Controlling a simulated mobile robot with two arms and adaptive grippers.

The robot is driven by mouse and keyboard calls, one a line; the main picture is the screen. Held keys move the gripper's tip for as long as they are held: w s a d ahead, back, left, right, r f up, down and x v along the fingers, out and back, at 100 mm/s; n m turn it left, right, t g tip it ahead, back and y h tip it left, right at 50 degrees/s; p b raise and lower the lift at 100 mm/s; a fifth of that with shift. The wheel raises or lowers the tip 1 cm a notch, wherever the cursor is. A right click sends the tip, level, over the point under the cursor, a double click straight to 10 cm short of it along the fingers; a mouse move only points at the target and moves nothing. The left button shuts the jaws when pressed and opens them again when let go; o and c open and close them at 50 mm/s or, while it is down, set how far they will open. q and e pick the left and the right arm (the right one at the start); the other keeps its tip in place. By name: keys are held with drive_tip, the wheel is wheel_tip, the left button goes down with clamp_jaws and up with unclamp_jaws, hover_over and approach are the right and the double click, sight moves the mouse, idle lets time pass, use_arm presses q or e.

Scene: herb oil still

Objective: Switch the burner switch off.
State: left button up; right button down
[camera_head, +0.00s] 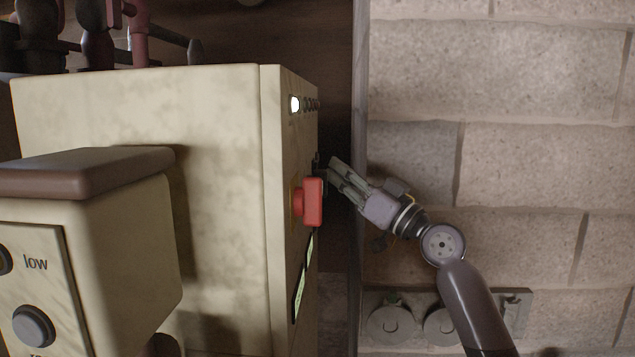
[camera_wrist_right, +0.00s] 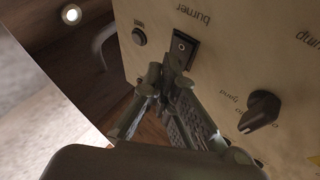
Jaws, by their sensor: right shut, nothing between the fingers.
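The burner switch (camera_wrist_right: 183,47) is a dark rocker on the cream panel, beside the upside-down word "burner" in the right wrist view. My right gripper (camera_wrist_right: 167,88) is shut and empty. Its fingertips are close to the lower end of the switch; I cannot tell whether they touch it. In the head view my right gripper (camera_head: 335,168) points at the front panel of the cream cabinet (camera_head: 278,150), close to a red button (camera_head: 312,201). The switch is hard to make out there. My left gripper is not in view.
A cream control box (camera_head: 135,235) stands at left in the head view. A stone block wall (camera_head: 540,80) lies to the right, with a narrow gap between.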

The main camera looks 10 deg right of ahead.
drive_tip(key=shift+d, duration=0.1)
idle(0.3)
drive_tip(key=d+b, duration=0.1)
drive_tip(key=s+d, duration=0.1)
drive_tip(key=d, duration=0.1)
drive_tip(key=d+b, duration=0.1)
drive_tip(key=shift+s+d+r+b, duration=0.2)
drive_tip(key=shift+d+r+b, duration=0.1)
drive_tip(key=shift+d+b, duration=0.1)
